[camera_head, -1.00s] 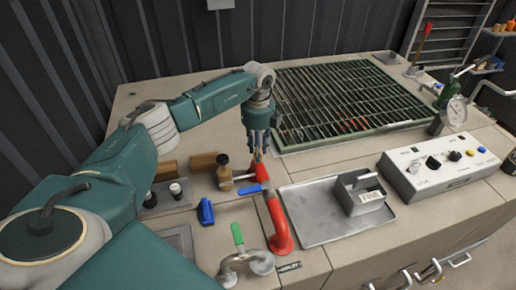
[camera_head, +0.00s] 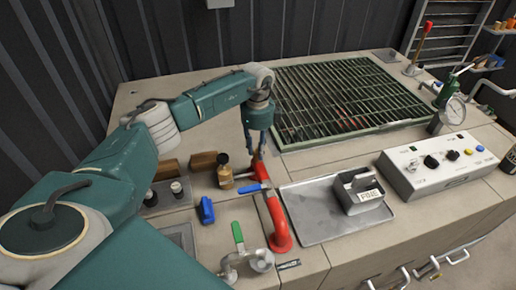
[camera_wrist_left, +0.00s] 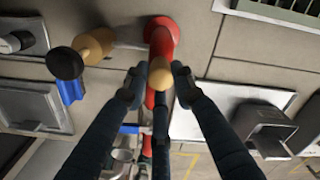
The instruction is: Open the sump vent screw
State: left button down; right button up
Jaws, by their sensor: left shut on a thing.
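A red pipe (camera_head: 275,212) stands on the pale bench top, with a blue lever (camera_head: 254,189) across it. My left gripper (camera_head: 259,152) points down at the pipe's upper end. In the left wrist view a small round brass-coloured head, likely the sump vent screw (camera_wrist_left: 160,76), sits between the fingertips (camera_wrist_left: 156,84) over the red pipe (camera_wrist_left: 162,38). The fingers are shut on it. In the head view the fingers hide the screw. My right gripper is not in view.
A brass fitting (camera_head: 225,178) stands just left of the red pipe. A blue block (camera_head: 206,210) and a green-handled valve (camera_head: 238,234) are nearby. A metal tray (camera_head: 310,230) holding a grey box (camera_head: 360,192) lies to the right. A grating (camera_head: 345,98) lies behind.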

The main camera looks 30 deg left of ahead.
aim_at(256, 150)
pick_arm(q)
jog(key=shift+w+a+r, duration=0.25)
jog(key=shift+a+r, duration=0.05)
jog(key=c, duration=1.6)
grip_release()
jog(key=shift+o, duration=0.8)
jog(key=shift+s+f, duration=0.15)
jog(key=shift+f, duration=0.05)
notch_tip(256, 150, up, 12)
